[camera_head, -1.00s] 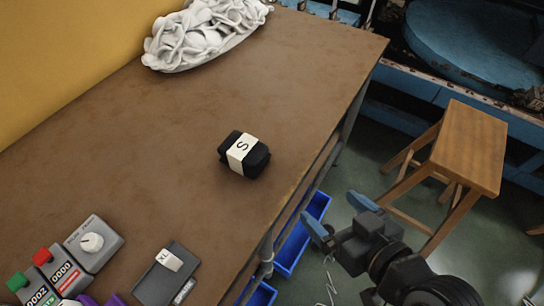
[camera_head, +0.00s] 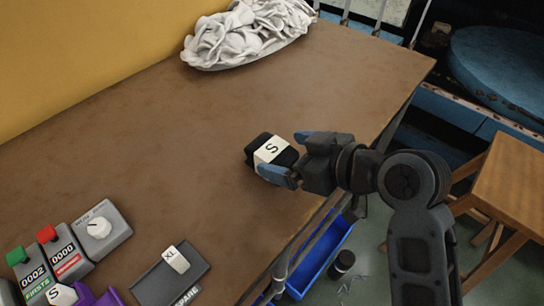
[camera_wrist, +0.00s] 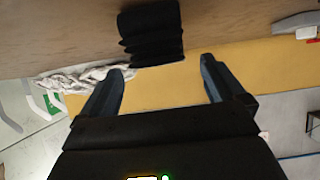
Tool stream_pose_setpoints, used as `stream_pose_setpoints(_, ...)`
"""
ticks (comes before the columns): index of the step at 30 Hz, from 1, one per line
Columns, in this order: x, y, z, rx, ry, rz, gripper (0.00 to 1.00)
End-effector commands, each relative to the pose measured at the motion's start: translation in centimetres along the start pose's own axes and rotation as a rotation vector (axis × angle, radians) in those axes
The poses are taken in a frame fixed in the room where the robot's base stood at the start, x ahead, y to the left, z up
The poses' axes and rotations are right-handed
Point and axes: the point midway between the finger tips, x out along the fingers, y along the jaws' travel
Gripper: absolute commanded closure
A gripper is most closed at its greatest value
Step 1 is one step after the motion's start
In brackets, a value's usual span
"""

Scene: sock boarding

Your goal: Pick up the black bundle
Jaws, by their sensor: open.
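The black bundle (camera_head: 257,142) lies on the brown table with a white band marked "S" around it. In the head view, my gripper (camera_head: 290,157) is at its right side, with blue fingers apart, and one finger overlaps the bundle's lower edge in the picture. In the wrist view, the bundle (camera_wrist: 150,30) appears at the top, beyond the open fingertips (camera_wrist: 165,66), with nothing between the fingers. I cannot tell whether a finger touches it.
The table (camera_head: 170,130) is clear around the bundle. A heap of white cloth (camera_head: 245,35) lies at the back. A wooden stool (camera_head: 510,185) and blue bin (camera_head: 322,260) stand off the table.

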Motion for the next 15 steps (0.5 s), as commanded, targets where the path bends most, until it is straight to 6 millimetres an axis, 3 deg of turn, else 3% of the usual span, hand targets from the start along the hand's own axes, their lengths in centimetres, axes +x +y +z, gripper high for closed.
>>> stream_pose_setpoints(9, 4.2, 0.1, 0.1, 0.0, 0.0, 0.0, 0.04)
stream_pose_setpoints(15, 5.0, 0.1, 0.1, 0.0, 0.0, 0.001, 0.04)
